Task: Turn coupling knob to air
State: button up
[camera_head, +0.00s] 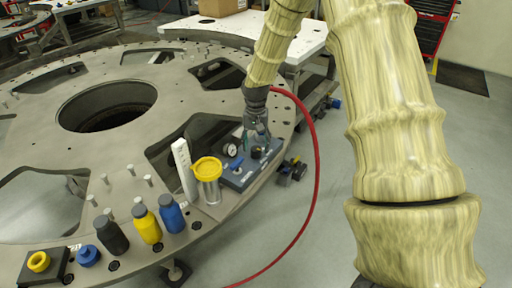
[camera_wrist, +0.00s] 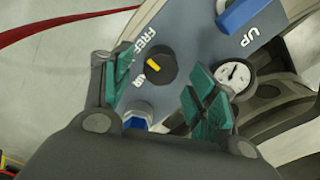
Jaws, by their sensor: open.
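The coupling knob (camera_wrist: 168,68) is a round black knob with a short yellow mark, on a blue-grey panel (camera_wrist: 190,30). In the wrist view, a partly covered label that seems to read FREE is above it and AIR is at its lower left. The yellow mark is on the label side, between the two; I cannot tell which it points to. My gripper (camera_wrist: 160,70) is open, its teal-padded fingers on either side of the knob, with visible gaps. In the head view my gripper (camera_head: 257,138) is above the panel (camera_head: 234,182) at the plate's edge.
A blue fitting (camera_wrist: 137,119) sits below the knob. A yellow-lidded can (camera_head: 208,180) and several bottles (camera_head: 147,224) stand left of the panel. A red hose (camera_head: 316,170) loops right.

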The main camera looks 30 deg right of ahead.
jog(key=shift+f+p, duration=0.3)
jog(key=shift+f, duration=1.15)
jog(key=c, duration=1)
